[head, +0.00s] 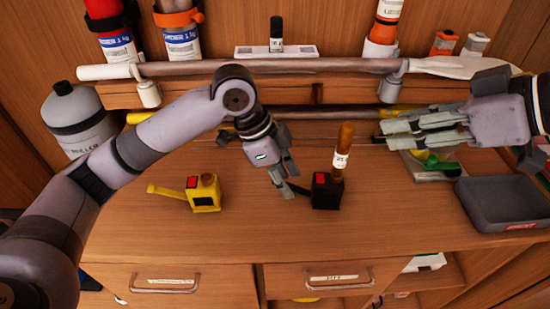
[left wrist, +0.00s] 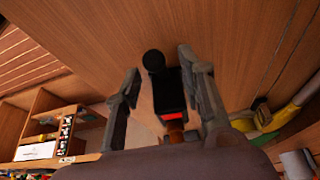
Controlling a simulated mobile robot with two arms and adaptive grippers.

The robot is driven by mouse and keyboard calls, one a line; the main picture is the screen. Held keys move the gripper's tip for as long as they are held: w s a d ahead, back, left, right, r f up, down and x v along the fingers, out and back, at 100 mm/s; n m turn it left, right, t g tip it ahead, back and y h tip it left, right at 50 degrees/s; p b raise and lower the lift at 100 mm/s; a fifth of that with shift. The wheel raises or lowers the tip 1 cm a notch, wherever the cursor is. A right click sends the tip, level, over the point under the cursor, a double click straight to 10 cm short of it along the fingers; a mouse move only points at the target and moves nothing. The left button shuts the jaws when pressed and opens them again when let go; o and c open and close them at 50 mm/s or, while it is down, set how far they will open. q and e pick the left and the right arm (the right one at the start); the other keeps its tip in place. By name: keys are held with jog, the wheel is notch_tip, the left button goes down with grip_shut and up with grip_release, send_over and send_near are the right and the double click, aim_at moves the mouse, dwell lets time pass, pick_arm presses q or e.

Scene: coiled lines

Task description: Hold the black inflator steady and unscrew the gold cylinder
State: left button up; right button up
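The black inflator (head: 327,194) stands on the wooden worktop with a red patch on its body and a black lever pointing left. The gold cylinder (head: 343,151), brownish with a white label, stands upright in its top. My left gripper (head: 288,182) is open just left of the inflator, by its lever. In the left wrist view the inflator (left wrist: 168,98) shows between the two spread fingers, apart from both; the gold cylinder (left wrist: 176,135) is partly hidden below it. My right gripper (head: 388,126) is open and empty, right of the cylinder, its fingers pointing left.
A yellow inflator (head: 204,193) stands left of my left gripper. A dark grey tray (head: 503,222) lies at the right, near a small pad with green and yellow items (head: 437,166). A paddle shaft (head: 290,66) spans the back. The worktop's front is clear.

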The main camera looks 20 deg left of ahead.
aim_at(291, 186)
pick_arm(q)
jog(key=shift+x, duration=1.6)
jog(key=shift+c, duration=0.4)
grip_shut()
